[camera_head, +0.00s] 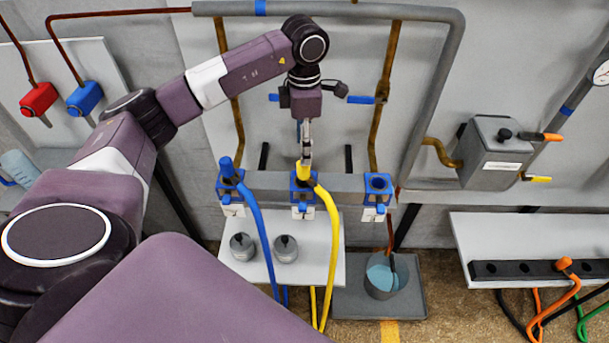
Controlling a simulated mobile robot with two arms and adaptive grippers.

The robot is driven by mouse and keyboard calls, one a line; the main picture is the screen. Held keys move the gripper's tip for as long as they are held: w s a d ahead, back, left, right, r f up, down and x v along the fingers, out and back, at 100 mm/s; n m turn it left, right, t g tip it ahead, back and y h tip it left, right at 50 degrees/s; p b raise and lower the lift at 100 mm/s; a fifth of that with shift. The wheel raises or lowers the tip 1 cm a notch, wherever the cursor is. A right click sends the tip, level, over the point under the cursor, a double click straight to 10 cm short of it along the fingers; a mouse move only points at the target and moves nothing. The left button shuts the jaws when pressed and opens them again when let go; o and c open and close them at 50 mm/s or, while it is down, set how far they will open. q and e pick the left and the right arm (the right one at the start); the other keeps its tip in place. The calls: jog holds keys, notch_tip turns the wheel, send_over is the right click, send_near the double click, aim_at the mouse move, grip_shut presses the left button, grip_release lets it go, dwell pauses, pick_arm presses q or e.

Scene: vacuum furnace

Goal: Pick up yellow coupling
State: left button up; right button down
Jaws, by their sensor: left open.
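The yellow coupling (304,172) sits upright in the middle blue socket (301,194) of a row on the wall rail. A yellow hose (333,240) runs down from it. My left gripper (306,152) points down directly above the coupling, its fingertips close to the coupling's top. The fingers look narrow and seen edge-on, and I cannot tell whether they touch the coupling. My right gripper is not in view.
A blue coupling (227,168) with a blue hose stands in the left socket. The right socket (377,190) is empty. Two grey knobbed weights (286,248) stand on a white shelf (329,262) below. A bucket (381,280) and a black power strip (530,270) are at right.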

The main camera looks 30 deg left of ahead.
aim_at(303, 173)
pick_arm(q)
jog(key=f+p, duration=0.1)
jog(key=f, duration=0.1)
jog(key=f+p, duration=0.1)
jog(key=f, duration=0.1)
jog(key=f+p, duration=0.1)
jog(key=f, duration=0.1)
jog(key=shift+s+d+f, duration=0.1)
jog(key=shift+s, duration=0.2)
jog(key=shift+w+f, duration=0.1)
jog(key=shift+f, duration=0.25)
jog(key=shift+c, duration=0.5)
grip_shut()
